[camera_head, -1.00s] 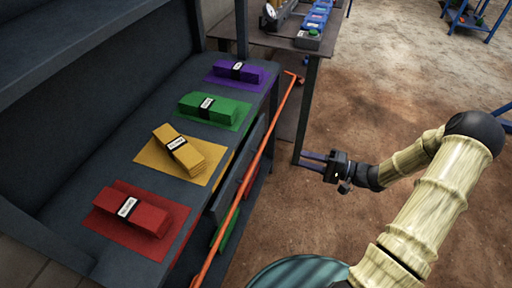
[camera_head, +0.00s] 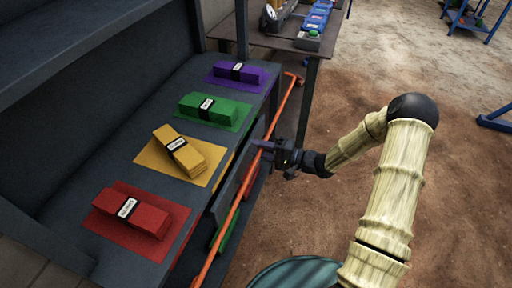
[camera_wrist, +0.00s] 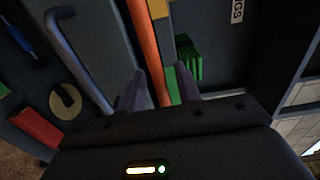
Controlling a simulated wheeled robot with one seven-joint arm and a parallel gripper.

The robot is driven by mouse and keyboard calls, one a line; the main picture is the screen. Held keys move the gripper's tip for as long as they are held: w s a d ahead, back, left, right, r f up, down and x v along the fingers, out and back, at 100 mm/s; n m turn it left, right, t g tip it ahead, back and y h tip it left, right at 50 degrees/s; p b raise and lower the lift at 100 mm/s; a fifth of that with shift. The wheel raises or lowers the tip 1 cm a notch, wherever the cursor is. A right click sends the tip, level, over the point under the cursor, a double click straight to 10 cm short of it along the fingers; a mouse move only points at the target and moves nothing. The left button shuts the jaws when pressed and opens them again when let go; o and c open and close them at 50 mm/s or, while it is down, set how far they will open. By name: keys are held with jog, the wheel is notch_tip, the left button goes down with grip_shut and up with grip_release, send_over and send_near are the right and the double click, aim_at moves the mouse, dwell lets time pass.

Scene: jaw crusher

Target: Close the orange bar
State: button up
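The orange bar (camera_head: 231,211) is a long thin rod running along the front of the dark shelf unit, from the lower left up to its far end near the side table. In the wrist view the orange bar (camera_wrist: 146,45) runs down from the top to between my two fingers. My gripper (camera_head: 262,146) is at the upper half of the bar, its fingers reaching it from the right. In the wrist view my gripper (camera_wrist: 159,92) has its fingers apart, one on each side of the bar, and a gap shows. Whether either finger touches the bar is unclear.
The shelf (camera_head: 91,150) holds red (camera_head: 131,211), yellow (camera_head: 180,150), green (camera_head: 207,107) and purple (camera_head: 240,72) bundles on matching mats. A side table (camera_head: 278,42) with blue bins stands at the back.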

jog(key=shift+x, duration=0.8)
grip_shut()
